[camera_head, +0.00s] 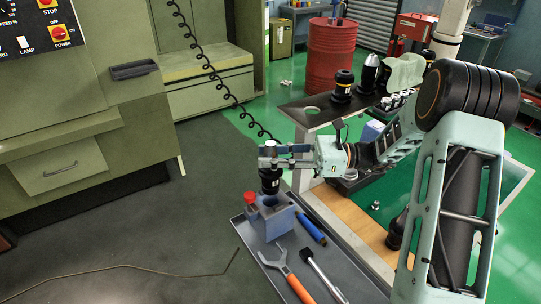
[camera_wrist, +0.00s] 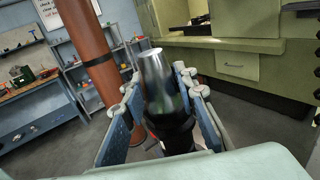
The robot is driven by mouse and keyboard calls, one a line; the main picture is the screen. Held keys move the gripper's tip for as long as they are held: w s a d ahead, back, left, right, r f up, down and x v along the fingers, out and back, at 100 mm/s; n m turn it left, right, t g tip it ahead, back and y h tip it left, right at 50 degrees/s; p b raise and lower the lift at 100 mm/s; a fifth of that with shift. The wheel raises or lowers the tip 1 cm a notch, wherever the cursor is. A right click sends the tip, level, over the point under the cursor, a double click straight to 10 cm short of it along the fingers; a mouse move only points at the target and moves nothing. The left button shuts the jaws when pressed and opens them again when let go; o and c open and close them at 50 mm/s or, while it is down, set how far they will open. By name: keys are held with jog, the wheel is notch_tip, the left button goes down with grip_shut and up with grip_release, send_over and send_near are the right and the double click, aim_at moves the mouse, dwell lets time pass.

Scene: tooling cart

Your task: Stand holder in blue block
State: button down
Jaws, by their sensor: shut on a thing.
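My gripper (camera_head: 272,156) is shut on a black tool holder (camera_head: 270,181) with a pale metal top, above the cart's grey tray. The holder is roughly upright, its lower end right at the top of the blue block (camera_head: 274,222). I cannot tell whether it is inside the block's opening or just over it. In the wrist view the holder (camera_wrist: 160,90) stands between both fingers of my gripper (camera_wrist: 160,78), its tapered metal end up; its lower part is dark and the block is hidden there.
The grey tray (camera_head: 246,232) also holds a red-capped item (camera_head: 250,198) beside the block, a blue-handled tool (camera_head: 311,229), an orange-handled wrench (camera_head: 284,268) and a brush-like tool (camera_head: 322,275). Other black holders (camera_head: 343,84) stand on the rear shelf. A green machine (camera_head: 75,130) is at left.

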aim_at(270, 186)
jog(key=shift+w+r, duration=0.1)
jog(key=shift+w, duration=0.05)
jog(key=shift+f+b, duration=3.3)
jog(key=shift+f, duration=0.55)
jog(key=shift+f+b, duration=0.55)
jog(key=shift+f, duration=0.6)
jog(key=shift+f, duration=0.25)
